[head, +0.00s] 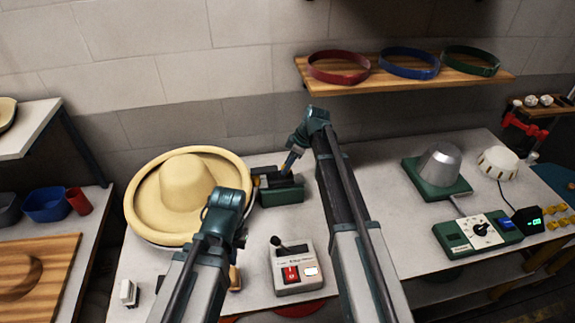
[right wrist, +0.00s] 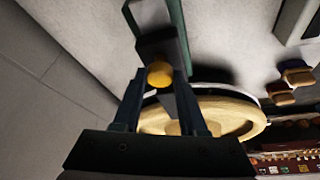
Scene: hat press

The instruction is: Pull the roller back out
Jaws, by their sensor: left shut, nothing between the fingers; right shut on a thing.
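The roller unit (head: 282,194) is a green base with a dark slide on top, standing just right of the straw-coloured hat (head: 187,184). My right gripper (head: 290,163) reaches down to this slide. In the right wrist view the right gripper (right wrist: 158,88) is shut on a yellow knob (right wrist: 160,75) on the dark slide block (right wrist: 158,47). The hat's brim (right wrist: 235,112) shows just beyond the fingers. I cannot tell whether the roller touches the brim. My left gripper (head: 240,238) is shut and empty at the hat's front right; its fingertips are mostly hidden.
A control box (head: 295,267) with a red switch and dark lever stands in front of the roller unit. A metal dome on a green base (head: 437,178) and a green control panel (head: 478,232) stand right. A shelf (head: 400,88) holds red, blue and green bands.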

